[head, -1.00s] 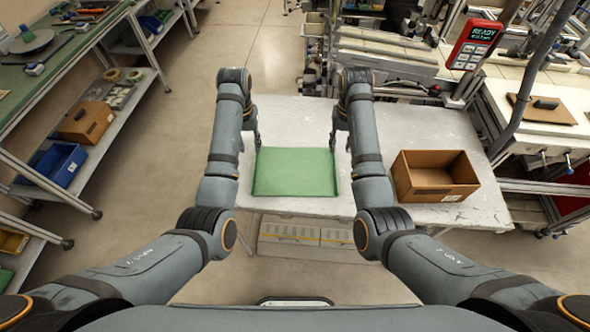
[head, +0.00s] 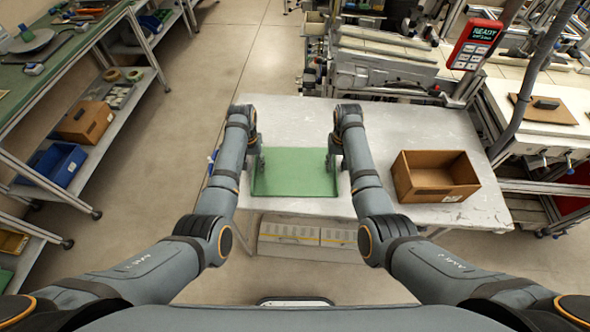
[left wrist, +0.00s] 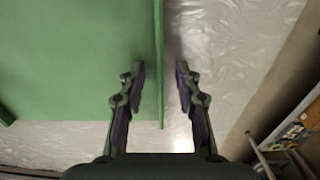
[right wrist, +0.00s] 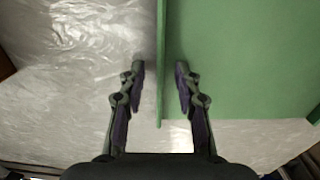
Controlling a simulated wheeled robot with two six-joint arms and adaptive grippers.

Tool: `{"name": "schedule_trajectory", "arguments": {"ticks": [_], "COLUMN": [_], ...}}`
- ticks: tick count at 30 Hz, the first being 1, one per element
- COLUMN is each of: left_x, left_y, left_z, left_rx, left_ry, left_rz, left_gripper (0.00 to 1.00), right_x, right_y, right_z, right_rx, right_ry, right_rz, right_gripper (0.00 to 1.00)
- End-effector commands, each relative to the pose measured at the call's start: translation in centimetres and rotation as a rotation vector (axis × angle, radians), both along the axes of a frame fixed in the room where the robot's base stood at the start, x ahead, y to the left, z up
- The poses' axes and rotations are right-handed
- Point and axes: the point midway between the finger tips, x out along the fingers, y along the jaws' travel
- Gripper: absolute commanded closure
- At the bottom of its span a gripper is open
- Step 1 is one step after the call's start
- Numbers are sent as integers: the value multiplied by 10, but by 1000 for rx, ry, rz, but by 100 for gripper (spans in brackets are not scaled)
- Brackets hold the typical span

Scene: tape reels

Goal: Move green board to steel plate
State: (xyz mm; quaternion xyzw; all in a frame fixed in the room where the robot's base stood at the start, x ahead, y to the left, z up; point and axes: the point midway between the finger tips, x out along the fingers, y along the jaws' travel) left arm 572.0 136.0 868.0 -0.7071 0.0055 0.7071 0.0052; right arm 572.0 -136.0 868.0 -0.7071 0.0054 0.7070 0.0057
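The green board (head: 294,172) lies flat on the pale grey, scuffed table (head: 420,135) and has raised edges at its left and right sides. My left gripper (head: 258,164) is at its left edge; in the left wrist view the open fingers (left wrist: 160,80) stand either side of the raised edge (left wrist: 158,50). My right gripper (head: 334,163) is at its right edge, also open, with fingers (right wrist: 160,80) either side of that edge (right wrist: 161,50). No finger visibly touches the board. I cannot pick out a separate steel plate.
An open brown box (head: 435,178) stands on the table right of the board. Machinery with a red READY panel (head: 475,45) lies behind and right. A green-topped bench (head: 50,45) with a shelf is at the left. White boxes (head: 305,238) sit below the table.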

Motion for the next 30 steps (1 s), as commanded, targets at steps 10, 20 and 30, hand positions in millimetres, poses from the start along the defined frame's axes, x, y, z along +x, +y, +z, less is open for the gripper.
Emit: {"name": "schedule_trajectory", "arguments": {"ticks": [10, 20, 30], "left_x": [0, 0, 0], "left_y": [0, 0, 0], "left_z": [0, 0, 19], "left_rx": [0, 1, 0], "left_ry": [0, 0, -1], "left_rz": [0, 0, 0], "left_gripper": [100, 100, 100], "right_x": [0, 0, 0], "right_y": [0, 0, 0], "right_z": [0, 0, 19], "right_rx": [0, 0, 0], "right_ry": [0, 0, -1], "right_rz": [0, 0, 0], "right_gripper": [100, 100, 100]}}
